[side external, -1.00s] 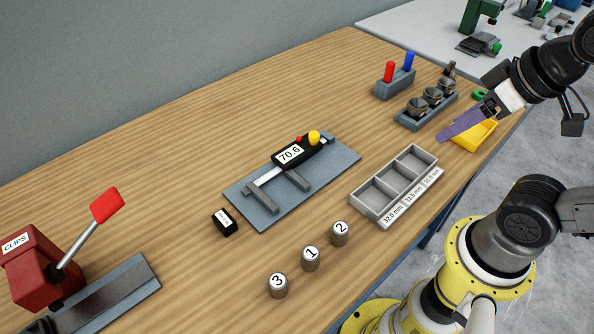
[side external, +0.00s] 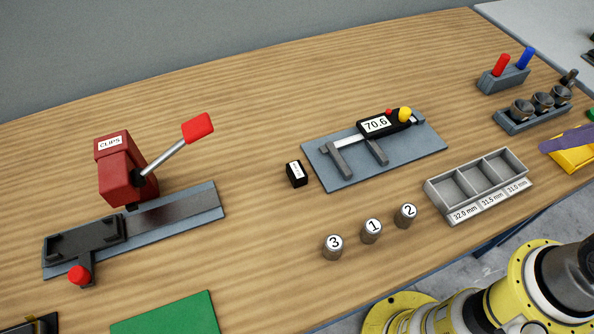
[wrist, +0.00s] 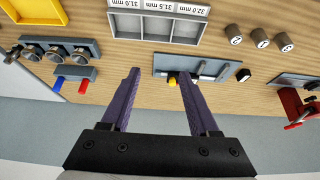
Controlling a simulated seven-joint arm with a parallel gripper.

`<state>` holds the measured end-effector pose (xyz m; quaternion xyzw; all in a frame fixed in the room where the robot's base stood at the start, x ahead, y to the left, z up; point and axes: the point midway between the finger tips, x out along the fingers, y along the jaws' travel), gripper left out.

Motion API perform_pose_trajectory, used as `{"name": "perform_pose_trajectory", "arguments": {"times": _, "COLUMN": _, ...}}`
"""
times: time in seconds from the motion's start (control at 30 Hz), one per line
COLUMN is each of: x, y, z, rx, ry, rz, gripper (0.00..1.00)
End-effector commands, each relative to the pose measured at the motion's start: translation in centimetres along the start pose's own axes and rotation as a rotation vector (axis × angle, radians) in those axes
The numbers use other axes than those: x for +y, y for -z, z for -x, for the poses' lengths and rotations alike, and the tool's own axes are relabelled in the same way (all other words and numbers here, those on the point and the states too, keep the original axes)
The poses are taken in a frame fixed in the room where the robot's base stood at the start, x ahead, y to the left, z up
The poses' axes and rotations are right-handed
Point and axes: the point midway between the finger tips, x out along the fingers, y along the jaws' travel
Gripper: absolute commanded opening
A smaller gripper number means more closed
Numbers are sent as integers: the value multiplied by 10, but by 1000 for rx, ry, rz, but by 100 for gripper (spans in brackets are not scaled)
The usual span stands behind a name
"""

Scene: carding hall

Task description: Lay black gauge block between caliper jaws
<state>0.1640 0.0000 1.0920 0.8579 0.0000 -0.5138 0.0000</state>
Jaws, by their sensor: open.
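The black gauge block (side external: 296,174) with a white label sits on the bench just left of the grey caliper plate (side external: 415,157). It also shows in the wrist view (wrist: 243,75). The caliper (side external: 375,125) lies on the plate, reads 70.6 and has a yellow knob. Its two jaws (side external: 337,162) point toward the front, apart, with bare plate between them. My gripper (wrist: 158,75) is open and empty, its two purple fingers spread. In the side view only a purple finger shows at the right edge, over the yellow tray and away from the block.
Cylinders marked 3, 1 and 2 (side external: 372,231) stand in front of the plate. A labelled three-compartment tray (side external: 436,196) is right of them. A red clips press (side external: 125,172) is at left, a green mat (side external: 165,316) at front. The yellow tray (side external: 573,160) is at right.

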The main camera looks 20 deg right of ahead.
Motion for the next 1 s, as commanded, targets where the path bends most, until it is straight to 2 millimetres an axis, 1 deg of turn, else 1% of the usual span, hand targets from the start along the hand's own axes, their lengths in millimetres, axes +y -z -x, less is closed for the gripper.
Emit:
{"name": "perform_pose_trajectory", "arguments": {"times": 0.23, "x": 0, "y": 0, "z": 0, "rx": 0, "ry": 0, "rz": 0, "gripper": 61}}
{"name": "perform_pose_trajectory", "arguments": {"times": 0.27, "x": 0, "y": 0, "z": 0, "rx": 0, "ry": 0, "rz": 0, "gripper": 63}}
{"name": "perform_pose_trajectory", "arguments": {"times": 0.4, "x": 0, "y": 0, "z": 0, "rx": 0, "ry": 0, "rz": 0, "gripper": 88}}
{"name": "perform_pose_trajectory", "arguments": {"times": 0.43, "x": 0, "y": 0, "z": 0, "rx": 0, "ry": 0, "rz": 0, "gripper": 91}}
{"name": "perform_pose_trajectory", "arguments": {"times": 0.73, "x": 0, "y": 0, "z": 0, "rx": 0, "ry": 0, "rz": 11, "gripper": 91}}
{"name": "perform_pose_trajectory", "arguments": {"times": 0.87, "x": 0, "y": -2, "z": 3, "rx": -16, "ry": 1, "rz": 94, "gripper": 91}}
{"name": "perform_pose_trajectory", "arguments": {"times": 0.97, "x": 0, "y": 21, "z": 22, "rx": 11, "ry": -1, "rz": 204, "gripper": 91}}
{"name": "perform_pose_trajectory", "arguments": {"times": 1.0, "x": -1, "y": 32, "z": 28, "rx": 8, "ry": 1, "rz": 251, "gripper": 91}}
